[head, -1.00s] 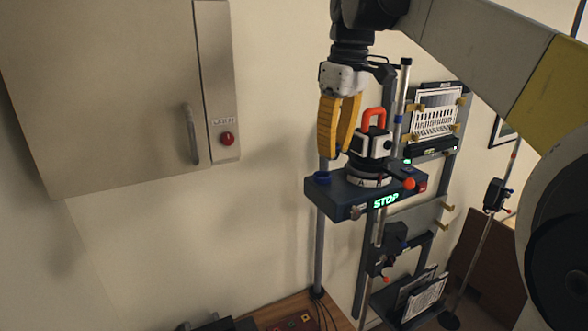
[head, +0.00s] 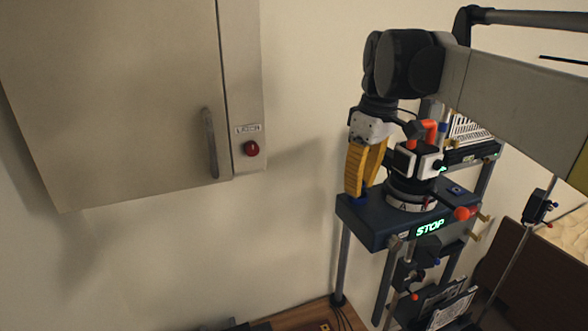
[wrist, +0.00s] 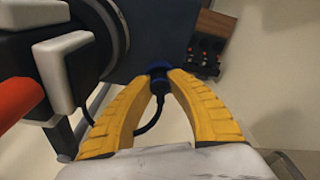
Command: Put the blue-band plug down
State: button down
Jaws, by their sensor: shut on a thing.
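The blue-band plug (wrist: 159,86) is dark with a blue ring. It sits between my yellow fingertips in the wrist view, and a black cord (wrist: 152,124) hangs from it. My gripper (wrist: 159,75) is shut on the plug. In the head view my gripper (head: 357,190) points down at the left end of a dark blue platform (head: 368,226). A bit of blue (head: 361,201) shows by the fingertips there. Whether the plug touches the platform or a socket in it is hidden by the fingers.
A black-and-white device with an orange handle (head: 430,131) stands on the platform, right beside my fingers. The platform shows a green STOP sign (head: 430,228). A grey cabinet (head: 120,110) with a red button (head: 251,149) is at left. Racks stand behind the platform.

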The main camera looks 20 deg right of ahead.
jog(key=shift+f, duration=0.2)
jog(key=shift+f, duration=0.1)
jog(key=shift+f+b, duration=0.45)
jog(key=shift+f, duration=0.15)
jog(key=c, duration=1.3)
grip_release()
jog(key=shift+c, duration=0.2)
jog(key=shift+a, duration=0.15)
